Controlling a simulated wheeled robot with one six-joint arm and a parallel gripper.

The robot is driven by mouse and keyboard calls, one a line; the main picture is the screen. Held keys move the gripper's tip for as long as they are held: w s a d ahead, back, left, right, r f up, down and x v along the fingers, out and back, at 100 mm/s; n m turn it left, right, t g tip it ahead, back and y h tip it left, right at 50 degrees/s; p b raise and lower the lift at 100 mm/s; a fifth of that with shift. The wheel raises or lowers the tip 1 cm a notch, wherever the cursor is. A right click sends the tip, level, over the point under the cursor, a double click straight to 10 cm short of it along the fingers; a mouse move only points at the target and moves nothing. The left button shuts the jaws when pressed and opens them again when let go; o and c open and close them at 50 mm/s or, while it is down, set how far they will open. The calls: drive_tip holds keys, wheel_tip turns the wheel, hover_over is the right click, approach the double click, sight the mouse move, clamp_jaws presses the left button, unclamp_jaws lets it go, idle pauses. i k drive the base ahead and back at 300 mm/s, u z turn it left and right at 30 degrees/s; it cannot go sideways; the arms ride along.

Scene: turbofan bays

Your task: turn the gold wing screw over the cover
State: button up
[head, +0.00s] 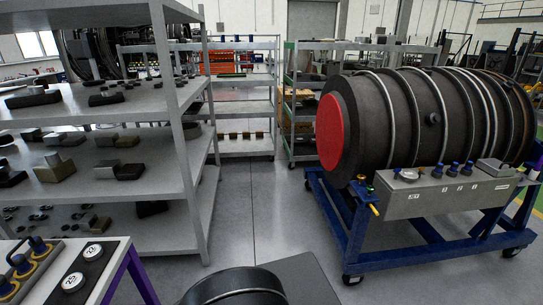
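A dark ribbed turbofan engine (400,125) lies on its side on a blue wheeled stand at the right. A round red cover (331,133) closes its near left end. A small gold piece (361,178) shows below the cover, by the left end of a grey box; it is too small to tell whether it is a wing screw. I cannot make out a gold wing screw above the cover. My gripper is not in view, and nothing is seen touching the engine or the cover.
The blue stand (346,235) carries a grey box (440,194) with blue knobs and a gauge. A yellow handle (374,209) juts from its left end. Grey shelves (190,140) with dark parts fill the left. A bench (108,258) stands front left. The floor (265,215) between is clear.

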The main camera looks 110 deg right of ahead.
sight(420, 169)
drive_tip(key=z, duration=5.55)
drive_tip(key=i, duration=1.55)
drive_tip(key=u, duration=0.45)
drive_tip(key=i, duration=1.1)
drive_tip(key=u, duration=0.55)
